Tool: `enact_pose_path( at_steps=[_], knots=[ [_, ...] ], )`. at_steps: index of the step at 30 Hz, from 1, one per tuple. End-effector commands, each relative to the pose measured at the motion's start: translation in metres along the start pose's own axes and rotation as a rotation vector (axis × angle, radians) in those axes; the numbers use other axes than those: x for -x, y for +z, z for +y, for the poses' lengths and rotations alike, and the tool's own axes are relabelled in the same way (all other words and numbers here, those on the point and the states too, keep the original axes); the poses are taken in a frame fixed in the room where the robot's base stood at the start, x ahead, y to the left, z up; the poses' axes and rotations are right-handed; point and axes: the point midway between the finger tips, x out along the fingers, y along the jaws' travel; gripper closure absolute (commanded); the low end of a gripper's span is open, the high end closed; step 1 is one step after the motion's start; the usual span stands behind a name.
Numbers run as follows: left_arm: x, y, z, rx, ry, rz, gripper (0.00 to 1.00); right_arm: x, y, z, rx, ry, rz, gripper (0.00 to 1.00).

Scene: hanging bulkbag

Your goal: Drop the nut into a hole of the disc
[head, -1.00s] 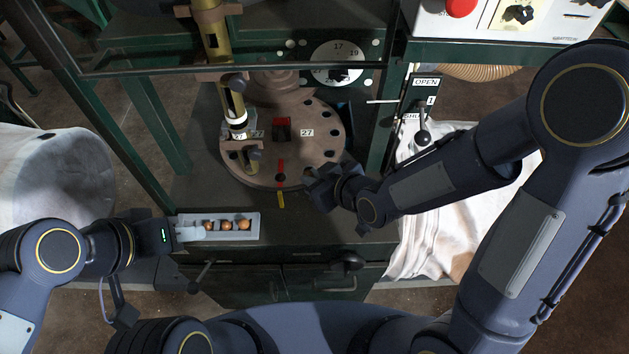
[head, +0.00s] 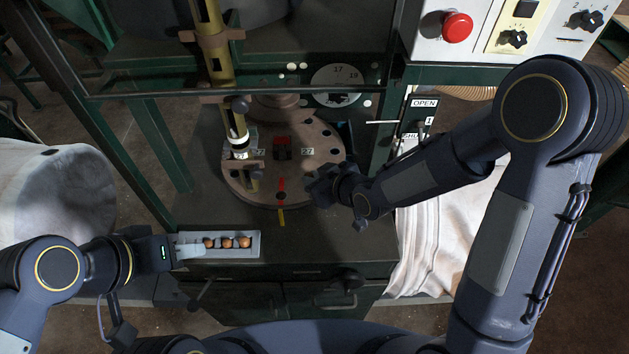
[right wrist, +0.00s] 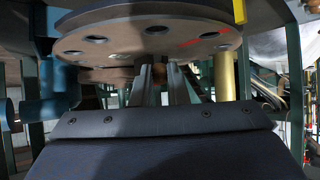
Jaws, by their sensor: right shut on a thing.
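The brown disc (head: 305,172) lies flat on the machine's table, with round holes along its rim. In the right wrist view the disc (right wrist: 120,42) fills the upper part, with several dark holes. My right gripper (head: 318,188) is at the disc's front right rim in the head view. In the right wrist view its fingers (right wrist: 161,82) are shut on a small brownish nut (right wrist: 161,73), mostly hidden between them. I cannot tell which hole it is nearest. My left gripper (head: 187,249) is at the left end of a grey tray; its finger gap is unclear.
The grey tray (head: 230,254) holds several copper-coloured balls or nuts (head: 227,242). A brass column (head: 215,65) stands above the disc's left side. A yellow pointer (head: 281,217) lies at the disc's front. A control panel with a red button (head: 457,26) is at upper right.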

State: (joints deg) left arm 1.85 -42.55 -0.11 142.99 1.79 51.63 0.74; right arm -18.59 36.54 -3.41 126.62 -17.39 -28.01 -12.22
Motion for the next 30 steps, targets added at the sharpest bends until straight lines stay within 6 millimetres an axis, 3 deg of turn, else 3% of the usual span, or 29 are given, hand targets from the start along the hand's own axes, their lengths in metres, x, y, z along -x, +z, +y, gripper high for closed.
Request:
enact_pose_path(
  at_steps=[12,30],
  knots=[
    [-0.022,0.011,-0.01,0.0,0.0,-0.001,0.64,-0.013,0.019,-0.001,0.0,0.0,0.0,1.0],
    [-0.024,0.012,-0.011,0.0,0.0,-0.001,0.64,-0.014,0.021,-0.001,0.001,0.0,0.0,1.0]
  ],
)
